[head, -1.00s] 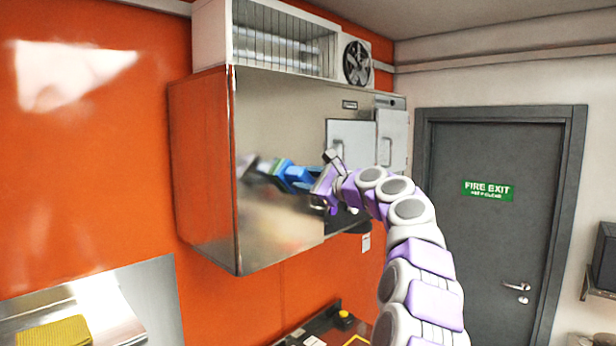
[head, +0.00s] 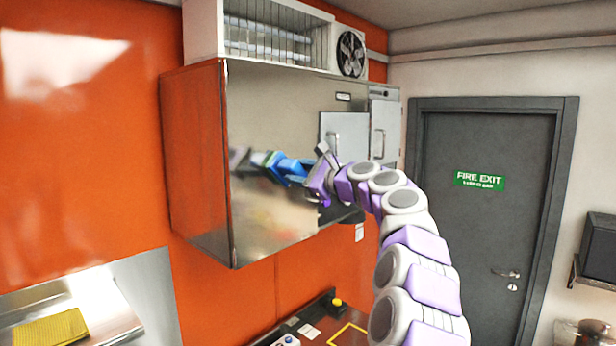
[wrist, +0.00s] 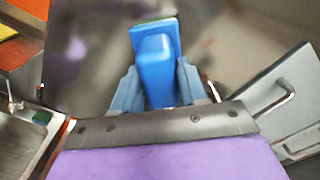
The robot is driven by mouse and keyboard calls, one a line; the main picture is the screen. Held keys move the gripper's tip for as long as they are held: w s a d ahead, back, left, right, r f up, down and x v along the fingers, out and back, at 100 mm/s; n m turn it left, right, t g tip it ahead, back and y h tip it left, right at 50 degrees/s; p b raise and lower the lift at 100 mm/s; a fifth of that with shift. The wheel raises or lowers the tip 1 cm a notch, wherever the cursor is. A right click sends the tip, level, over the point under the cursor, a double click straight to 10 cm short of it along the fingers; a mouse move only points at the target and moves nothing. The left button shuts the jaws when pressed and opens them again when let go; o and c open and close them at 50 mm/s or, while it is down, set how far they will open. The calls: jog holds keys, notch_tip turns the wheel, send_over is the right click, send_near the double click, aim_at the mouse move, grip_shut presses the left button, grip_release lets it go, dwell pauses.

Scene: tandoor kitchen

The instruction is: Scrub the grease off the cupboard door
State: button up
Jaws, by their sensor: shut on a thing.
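The cupboard door (head: 275,110) is a shiny metal panel on a wall cupboard. Its lower part has a dull brownish area; I cannot tell grease from reflection there. My gripper (head: 300,172) is shut on a blue scrubber (head: 284,166) in front of the door. The scrubber's green pad (head: 259,158) points left, close to the panel, with a dark reflection beside it. I cannot tell whether the pad touches. In the wrist view, the blue scrubber (wrist: 157,60) sits between both fingers, with a thin green edge showing at its far end.
Two pale panels with handles (head: 345,137) sit right of the scrubber. A caged unit with a fan (head: 350,54) is above the cupboard. A grey fire exit door (head: 485,230) stands right.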

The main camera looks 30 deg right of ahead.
jog(key=shift+a+f, duration=0.1)
jog(key=shift+a, duration=0.25)
jog(key=shift+s+a, duration=0.1)
jog(key=shift+s, duration=0.05)
jog(key=shift+s+a+f+b, duration=0.1)
jog(key=shift+a+f+b, duration=0.05)
jog(key=shift+a+b, duration=0.15)
jog(key=a, duration=0.1)
jog(key=s+a, duration=0.1)
jog(key=shift+a, duration=0.35)
jog(key=shift+d, duration=0.15)
jog(key=v, duration=0.6)
